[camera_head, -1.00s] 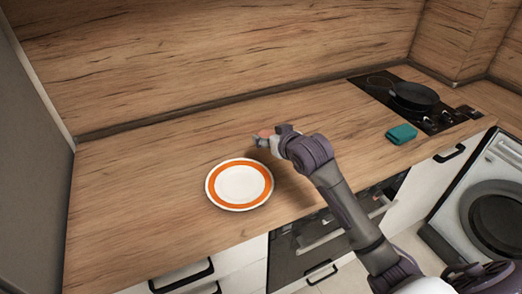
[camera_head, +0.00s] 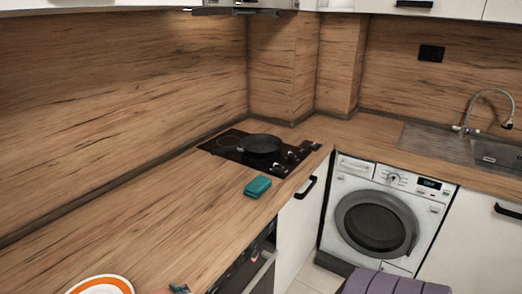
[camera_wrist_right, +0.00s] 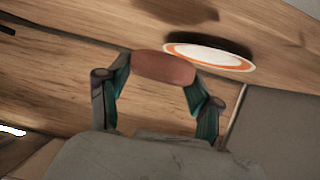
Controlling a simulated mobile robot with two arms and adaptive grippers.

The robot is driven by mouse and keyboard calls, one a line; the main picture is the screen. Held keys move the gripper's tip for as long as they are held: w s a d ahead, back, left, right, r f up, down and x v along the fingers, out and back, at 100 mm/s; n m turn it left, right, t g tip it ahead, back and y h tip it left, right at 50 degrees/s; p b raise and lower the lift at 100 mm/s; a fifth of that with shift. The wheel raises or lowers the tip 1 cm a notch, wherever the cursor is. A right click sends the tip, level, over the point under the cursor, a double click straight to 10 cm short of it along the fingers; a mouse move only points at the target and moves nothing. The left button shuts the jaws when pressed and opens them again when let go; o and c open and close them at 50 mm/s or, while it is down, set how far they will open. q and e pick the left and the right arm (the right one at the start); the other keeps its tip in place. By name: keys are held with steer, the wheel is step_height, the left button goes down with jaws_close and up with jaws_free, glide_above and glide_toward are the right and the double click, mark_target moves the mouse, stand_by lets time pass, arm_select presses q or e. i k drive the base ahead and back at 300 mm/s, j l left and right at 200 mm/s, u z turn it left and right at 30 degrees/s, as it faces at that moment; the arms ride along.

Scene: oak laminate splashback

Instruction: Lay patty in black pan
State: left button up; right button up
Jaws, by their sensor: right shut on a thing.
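The patty (camera_wrist_right: 163,68) is a reddish-brown disc in the right wrist view. My right gripper (camera_wrist_right: 157,77) is shut on it, with one finger at each side, and holds it above the wooden counter. In the head view only a small tip of this gripper (camera_head: 178,288) shows at the bottom edge. The black pan (camera_head: 260,146) sits on the dark hob at the far end of the counter, well away from the gripper. Its inside looks empty. My left gripper is in neither view.
A white plate with an orange ring (camera_head: 101,284) lies at the bottom left; it also shows in the wrist view (camera_wrist_right: 207,57). A teal box (camera_head: 257,187) stands on the counter before the hob (camera_head: 228,142). A washing machine (camera_head: 380,215) is on the right.

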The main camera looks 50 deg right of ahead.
mark_target(258, 147)
steer(key=l, duration=0.7)
steer(key=i+l+z, duration=0.1)
steer(key=l, duration=0.6)
steer(key=i+l, duration=0.1)
steer(key=l, duration=0.6)
steer(key=i+l, duration=0.1)
steer(key=l, duration=0.6)
steer(key=i+l+z, duration=0.1)
steer(key=i+l, duration=0.2)
steer(key=i, duration=0.2)
